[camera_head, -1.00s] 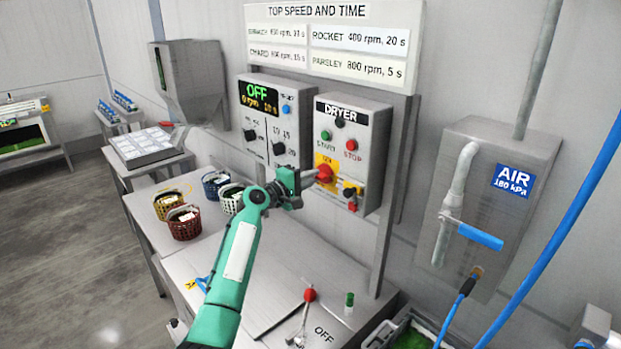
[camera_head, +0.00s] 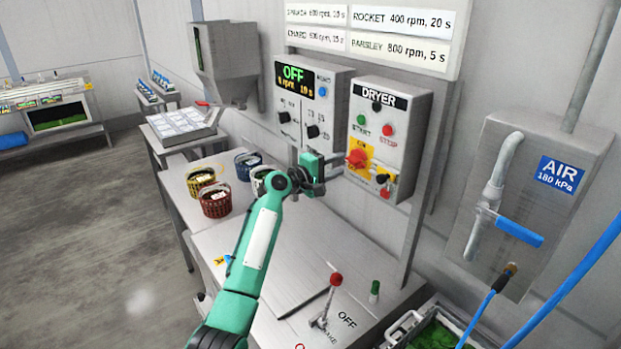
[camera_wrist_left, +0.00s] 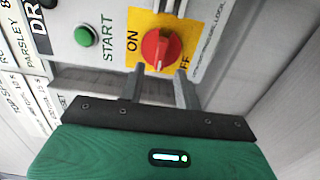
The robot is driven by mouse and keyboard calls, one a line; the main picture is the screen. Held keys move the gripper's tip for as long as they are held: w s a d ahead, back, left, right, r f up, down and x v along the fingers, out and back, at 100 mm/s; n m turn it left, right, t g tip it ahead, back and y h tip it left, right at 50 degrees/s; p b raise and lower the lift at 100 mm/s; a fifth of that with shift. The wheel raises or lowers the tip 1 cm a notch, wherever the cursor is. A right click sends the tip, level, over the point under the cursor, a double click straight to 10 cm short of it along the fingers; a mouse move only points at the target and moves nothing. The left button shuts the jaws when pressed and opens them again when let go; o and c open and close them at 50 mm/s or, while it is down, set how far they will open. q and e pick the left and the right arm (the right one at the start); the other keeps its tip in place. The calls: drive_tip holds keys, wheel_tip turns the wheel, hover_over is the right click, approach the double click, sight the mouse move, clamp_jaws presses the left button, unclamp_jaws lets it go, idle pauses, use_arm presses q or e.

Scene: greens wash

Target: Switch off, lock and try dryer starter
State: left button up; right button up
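The dryer starter box (camera_head: 402,118) hangs on the panel, with a green START button (camera_head: 360,130), a red STOP button (camera_head: 387,130) and a red rotary switch (camera_head: 357,158) on a yellow plate. In the left wrist view, the red switch (camera_wrist_left: 160,47) sits just ahead of my left gripper (camera_wrist_left: 161,72), between ON and partly hidden OFF lettering. Its two fingers are apart, with nothing between them. In the head view, my left gripper (camera_head: 338,164) is at the box's left side. A small black-and-yellow part (camera_head: 382,179) and a red piece (camera_head: 386,193) sit below the switch. My right gripper is out of view.
A control box with an OFF display (camera_head: 292,74) stands left of the starter. Baskets (camera_head: 216,203) stand on the bench. A red-knobbed lever (camera_head: 335,279) and a green-topped item (camera_head: 374,290) rise from the bench. The AIR box (camera_head: 535,210) with a blue handle is at right.

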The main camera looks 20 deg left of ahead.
use_arm(q)
drive_tip(key=b+v, duration=0.3)
drive_tip(key=v, duration=0.8)
